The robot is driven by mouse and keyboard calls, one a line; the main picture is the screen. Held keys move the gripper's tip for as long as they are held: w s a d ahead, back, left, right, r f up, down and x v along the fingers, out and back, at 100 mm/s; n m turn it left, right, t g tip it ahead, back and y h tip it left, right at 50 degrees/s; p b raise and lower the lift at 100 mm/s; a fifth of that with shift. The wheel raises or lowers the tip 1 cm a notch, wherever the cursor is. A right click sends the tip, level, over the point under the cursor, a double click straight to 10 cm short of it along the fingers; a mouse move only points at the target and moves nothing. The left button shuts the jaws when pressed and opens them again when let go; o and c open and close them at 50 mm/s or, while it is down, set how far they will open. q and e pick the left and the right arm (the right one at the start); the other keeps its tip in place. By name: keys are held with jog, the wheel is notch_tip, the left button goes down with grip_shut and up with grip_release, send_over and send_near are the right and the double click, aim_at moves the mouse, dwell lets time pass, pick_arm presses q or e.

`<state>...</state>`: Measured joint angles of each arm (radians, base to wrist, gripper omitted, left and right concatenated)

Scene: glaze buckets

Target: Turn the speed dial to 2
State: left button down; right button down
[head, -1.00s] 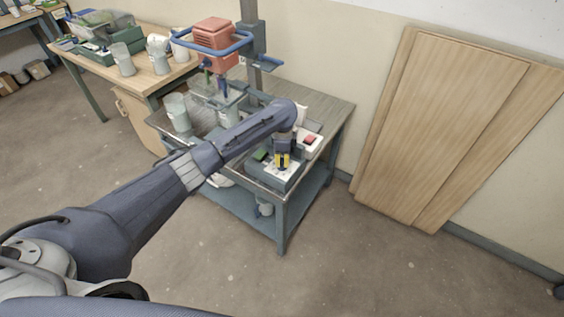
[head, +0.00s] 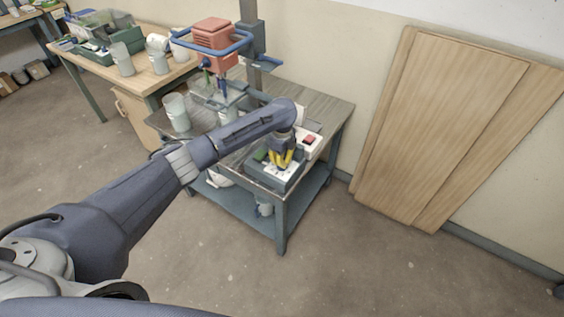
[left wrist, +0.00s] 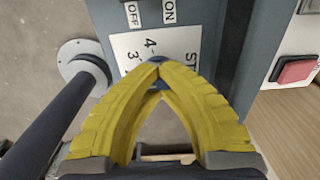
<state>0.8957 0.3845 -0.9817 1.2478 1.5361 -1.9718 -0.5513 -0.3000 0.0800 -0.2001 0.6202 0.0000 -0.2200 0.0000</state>
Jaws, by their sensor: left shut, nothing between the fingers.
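The control box (head: 270,176) is a grey-green box with a white label, at the front of the bench. In the left wrist view its white label (left wrist: 128,46) shows "4", part of a "3" and the letters "ST". ON and OFF plates sit above it. My left gripper (left wrist: 158,70) has yellow fingers with their tips together, nothing between them. In the head view the left gripper (head: 283,165) is over the label. A small bluish piece shows just behind the fingertips. The dial is mostly hidden by the fingers, so its setting and any contact cannot be told. My right gripper is not in view.
A white box with a red button (head: 309,140) stands behind the control box. A red-headed mixer (head: 215,35) stands on the bench (head: 325,105), near a grey bucket (head: 177,110). Wooden panels (head: 440,110) lean on the wall at right. The floor in front is clear.

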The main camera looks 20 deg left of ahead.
pick_arm(q)
jog(key=c, duration=2.2)
grip_release()
jog(key=shift+s+d, duration=0.1)
jog(key=shift+d, duration=0.45)
jog(key=c, duration=0.9)
grip_release()
jog(key=shift+s, duration=0.1)
jog(key=shift+a, duration=0.2)
notch_tip(320, 180, up, 12)
